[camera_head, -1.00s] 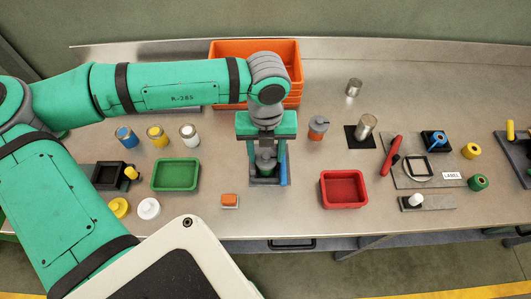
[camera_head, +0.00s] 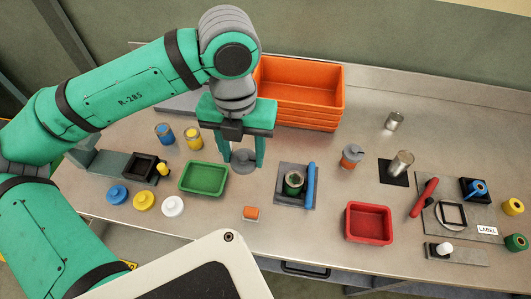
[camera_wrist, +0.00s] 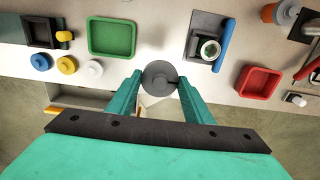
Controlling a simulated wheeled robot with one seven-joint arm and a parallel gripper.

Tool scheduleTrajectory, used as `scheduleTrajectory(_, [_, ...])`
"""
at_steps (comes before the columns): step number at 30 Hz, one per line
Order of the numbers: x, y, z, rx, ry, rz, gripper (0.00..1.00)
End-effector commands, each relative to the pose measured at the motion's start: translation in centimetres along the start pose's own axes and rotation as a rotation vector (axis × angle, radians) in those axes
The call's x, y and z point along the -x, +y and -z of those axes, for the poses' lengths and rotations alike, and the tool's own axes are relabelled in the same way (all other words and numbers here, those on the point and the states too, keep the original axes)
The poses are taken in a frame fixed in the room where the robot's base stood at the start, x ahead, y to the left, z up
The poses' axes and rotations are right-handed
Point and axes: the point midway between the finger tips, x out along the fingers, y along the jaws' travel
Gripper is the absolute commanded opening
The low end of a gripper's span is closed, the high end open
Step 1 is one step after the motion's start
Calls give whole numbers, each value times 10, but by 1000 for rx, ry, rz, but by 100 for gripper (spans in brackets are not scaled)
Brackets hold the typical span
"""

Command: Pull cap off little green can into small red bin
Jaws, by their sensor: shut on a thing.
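My gripper (camera_head: 243,163) is shut on a round grey cap (camera_wrist: 158,75), held between its two green fingers. In the head view the cap appears just right of the green bin, apart from the can. The little green can (camera_head: 294,184) stands upright on a dark pad, its top uncovered and showing a pale ring in the wrist view (camera_wrist: 208,50). The small red bin (camera_head: 355,236) is to the right of the can and looks empty; it also shows in the wrist view (camera_wrist: 241,88).
A green bin (camera_head: 183,188) sits left of my gripper and a blue rod (camera_head: 310,186) lies beside the can. An orange crate stack (camera_head: 318,116) stands behind. Bench between can and red bin is clear.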

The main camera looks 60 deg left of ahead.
Motion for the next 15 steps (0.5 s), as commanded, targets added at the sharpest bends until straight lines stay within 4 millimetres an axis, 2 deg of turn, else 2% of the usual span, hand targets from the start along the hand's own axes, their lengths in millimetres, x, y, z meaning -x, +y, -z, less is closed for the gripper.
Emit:
scheduleTrajectory(5, [7,11,4,0,-1,1,19])
scheduleTrajectory(15, [26,12,4,1,-2,1,19])
